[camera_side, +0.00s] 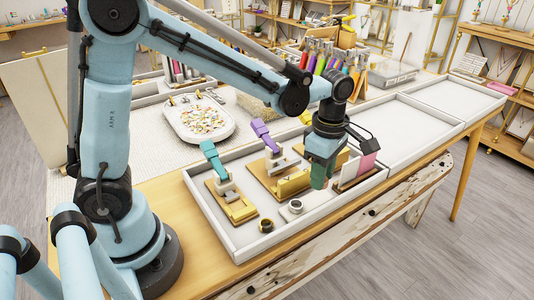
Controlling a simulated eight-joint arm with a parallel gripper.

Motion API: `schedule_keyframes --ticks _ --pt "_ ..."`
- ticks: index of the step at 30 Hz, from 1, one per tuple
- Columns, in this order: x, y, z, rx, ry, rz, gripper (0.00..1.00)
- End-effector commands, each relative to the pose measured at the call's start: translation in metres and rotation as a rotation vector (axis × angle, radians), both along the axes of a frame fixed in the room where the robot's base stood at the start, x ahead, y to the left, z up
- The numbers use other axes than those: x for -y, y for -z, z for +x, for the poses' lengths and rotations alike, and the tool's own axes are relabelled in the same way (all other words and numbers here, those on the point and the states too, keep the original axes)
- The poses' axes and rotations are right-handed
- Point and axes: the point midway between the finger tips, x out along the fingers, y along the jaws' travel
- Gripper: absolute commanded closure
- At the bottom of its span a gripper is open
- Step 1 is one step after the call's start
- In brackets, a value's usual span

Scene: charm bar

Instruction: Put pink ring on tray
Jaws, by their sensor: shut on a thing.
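My gripper (320,178) points down over the right part of the near white-walled tray (222,232). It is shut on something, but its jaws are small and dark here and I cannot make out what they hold. I cannot pick out a pink ring; the only clear pink thing is an upright pink piece (367,164) just right of my gripper, on a stand in the same tray. A dark ring-like piece (266,226) and a pale grey one (295,206) sit on the tray floor, left of my gripper.
Hand tools with a teal handle (214,160) and a purple handle (265,134) stand on wooden bases in the near tray. An oval white dish (172,112) of coloured beads is behind. An empty white tray (410,130) lies to the right. Colourful tools stand in a rack behind.

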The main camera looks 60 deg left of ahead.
Motion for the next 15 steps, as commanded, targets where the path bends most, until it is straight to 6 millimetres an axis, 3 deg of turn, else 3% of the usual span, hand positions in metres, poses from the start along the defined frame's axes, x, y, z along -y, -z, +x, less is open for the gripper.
schedule_keyframes --ticks 7,15 --pt "-0.01 0.013 0.008 0.0 0.001 0.0 0.9" --pt "-0.01 0.045 0.008 0.0 0.001 0.0 0.9"
